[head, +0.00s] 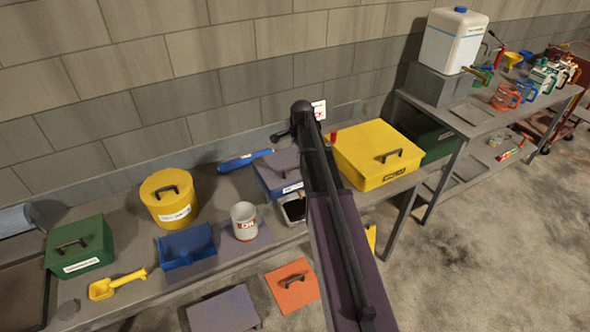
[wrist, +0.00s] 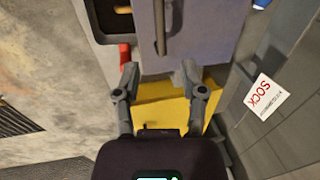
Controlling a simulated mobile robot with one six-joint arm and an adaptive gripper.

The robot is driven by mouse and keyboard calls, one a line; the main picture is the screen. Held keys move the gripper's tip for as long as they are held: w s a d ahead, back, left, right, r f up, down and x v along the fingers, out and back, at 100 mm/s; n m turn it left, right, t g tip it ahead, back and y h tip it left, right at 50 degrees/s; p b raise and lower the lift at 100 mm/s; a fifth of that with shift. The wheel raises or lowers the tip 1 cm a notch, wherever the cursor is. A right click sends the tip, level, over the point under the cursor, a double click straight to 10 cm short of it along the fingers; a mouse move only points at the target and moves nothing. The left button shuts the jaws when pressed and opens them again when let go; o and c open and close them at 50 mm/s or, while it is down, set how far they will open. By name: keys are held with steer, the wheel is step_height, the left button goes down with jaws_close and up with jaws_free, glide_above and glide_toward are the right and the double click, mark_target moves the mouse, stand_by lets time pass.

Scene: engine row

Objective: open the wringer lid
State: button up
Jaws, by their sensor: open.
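A grey-purple lid (head: 276,172), which I take to be the wringer lid, sits on the bench left of my arm. It also shows in the wrist view (wrist: 205,32), lying flat, with a dark bar handle (wrist: 160,25) along it. In the head view my arm covers its right part. An open tray with a dark inside (wrist: 113,12) lies at its front side. My gripper (wrist: 160,72) is open and empty, its fingertips near the lid's edge, over or beside a yellow surface (wrist: 165,110). In the head view the fingers are hidden behind the arm.
A yellow lidded box (head: 375,150) stands right of my arm. A red piece (wrist: 125,54) is close to the left fingertip. A white sign (wrist: 264,97) is on the wall side. A white can (head: 244,222) and a blue bin (head: 187,247) stand left of the lid.

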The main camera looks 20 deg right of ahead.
mark_target(295, 167)
steer(key=shift+w+f+b, duration=0.3)
steer(key=shift+f+b, duration=1.05)
steer(key=shift+f, duration=0.1)
steer(key=shift+w+f+b, duration=0.25)
steer(key=shift+f+b, duration=1.05)
steer(key=shift+f, duration=0.1)
steer(key=shift+w+f+b, duration=0.3)
steer(key=shift+f+b, duration=1.05)
steer(key=shift+f, duration=0.1)
jaws_close()
